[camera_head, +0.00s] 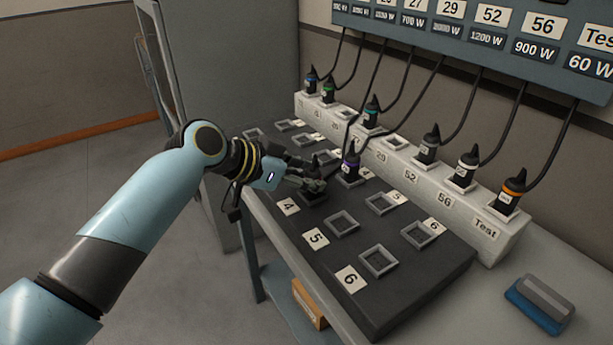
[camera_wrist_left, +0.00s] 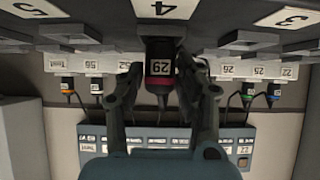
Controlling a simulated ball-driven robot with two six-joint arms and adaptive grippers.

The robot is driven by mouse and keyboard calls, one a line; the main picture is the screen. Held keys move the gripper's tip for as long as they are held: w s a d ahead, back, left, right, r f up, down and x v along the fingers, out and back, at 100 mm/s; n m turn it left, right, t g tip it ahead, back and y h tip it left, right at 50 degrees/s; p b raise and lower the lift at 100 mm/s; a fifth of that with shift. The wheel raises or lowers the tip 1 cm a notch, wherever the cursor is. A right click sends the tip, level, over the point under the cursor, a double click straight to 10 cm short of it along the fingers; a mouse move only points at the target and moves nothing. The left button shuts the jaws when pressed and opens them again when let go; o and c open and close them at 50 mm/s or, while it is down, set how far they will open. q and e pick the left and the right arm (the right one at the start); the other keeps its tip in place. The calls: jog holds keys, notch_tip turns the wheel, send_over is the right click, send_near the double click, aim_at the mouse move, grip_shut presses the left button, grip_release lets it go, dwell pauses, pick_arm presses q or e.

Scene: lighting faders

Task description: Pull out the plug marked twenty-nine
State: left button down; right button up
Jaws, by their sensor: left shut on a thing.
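The plug marked 29 (camera_wrist_left: 158,72) is dark with a red band and a white label. In the left wrist view it stands between my left gripper's fingers (camera_wrist_left: 160,88), which are shut on it. In the head view my left gripper (camera_head: 315,184) is low over the dark board, at the socket beside the label 4 (camera_head: 288,206). The plug (camera_head: 314,197) is mostly hidden there by the fingers, and its base appears to be at that socket. How deep it sits cannot be told. My right gripper is not in view.
A purple-banded plug (camera_head: 350,166) stands close behind my gripper. The dark board (camera_head: 335,279) has several empty square sockets. Behind it, a pale strip (camera_head: 405,191) holds several plugs with cords up to the labelled panel (camera_head: 500,50). A blue-grey block (camera_head: 541,302) lies at right.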

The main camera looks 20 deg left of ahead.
pick_arm(q)
jog(key=shift+r, duration=0.25)
jog(key=shift+r+p, duration=0.8)
jog(key=shift+p, duration=0.1)
jog(key=shift+r+p, duration=1.25)
jog(key=shift+r, duration=0.15)
